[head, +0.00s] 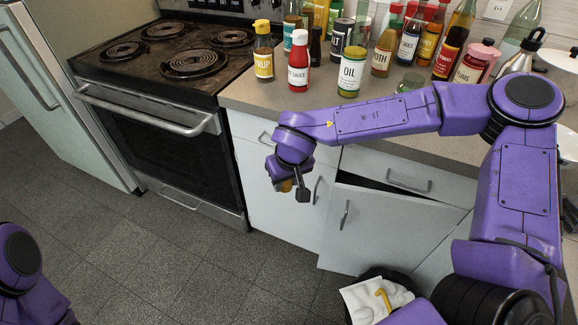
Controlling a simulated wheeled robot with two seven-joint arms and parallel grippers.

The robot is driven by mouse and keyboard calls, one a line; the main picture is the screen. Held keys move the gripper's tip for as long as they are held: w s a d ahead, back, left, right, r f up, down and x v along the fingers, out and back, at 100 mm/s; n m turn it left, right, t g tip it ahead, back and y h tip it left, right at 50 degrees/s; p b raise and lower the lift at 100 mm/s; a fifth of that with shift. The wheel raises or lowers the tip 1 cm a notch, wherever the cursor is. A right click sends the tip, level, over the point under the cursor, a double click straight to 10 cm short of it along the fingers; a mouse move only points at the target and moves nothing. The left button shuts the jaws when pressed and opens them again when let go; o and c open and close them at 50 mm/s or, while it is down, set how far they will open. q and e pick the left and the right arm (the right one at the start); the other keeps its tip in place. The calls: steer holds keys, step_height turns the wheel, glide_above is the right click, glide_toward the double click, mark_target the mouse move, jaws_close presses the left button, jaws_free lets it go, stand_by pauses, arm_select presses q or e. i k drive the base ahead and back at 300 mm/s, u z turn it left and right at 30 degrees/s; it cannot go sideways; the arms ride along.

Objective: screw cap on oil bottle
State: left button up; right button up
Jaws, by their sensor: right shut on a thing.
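The oil bottle (351,74) stands upright near the front edge of the counter, with a white OIL label and a greenish top. At this size I cannot tell whether its top is a cap or an open mouth. My right gripper (297,188) hangs in front of the cabinet doors, below the counter edge and well apart from the bottle. It is shut on a small orange-brown thing (285,186), mostly hidden by the gripper; I cannot tell whether this is the cap. My left gripper is out of view; only part of that arm shows at the lower left.
A red sauce bottle (299,62) and a syrup bottle (263,52) stand left of the oil bottle. Several bottles crowd behind it. A low green jar (411,82) is to its right. The coil stove (165,50) adjoins the counter. A cabinet door (375,228) stands ajar; a bin (378,298) is below.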

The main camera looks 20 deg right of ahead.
mark_target(356, 46)
steer(key=u, duration=1.9)
steer(key=i, duration=0.65)
steer(key=z, duration=3.55)
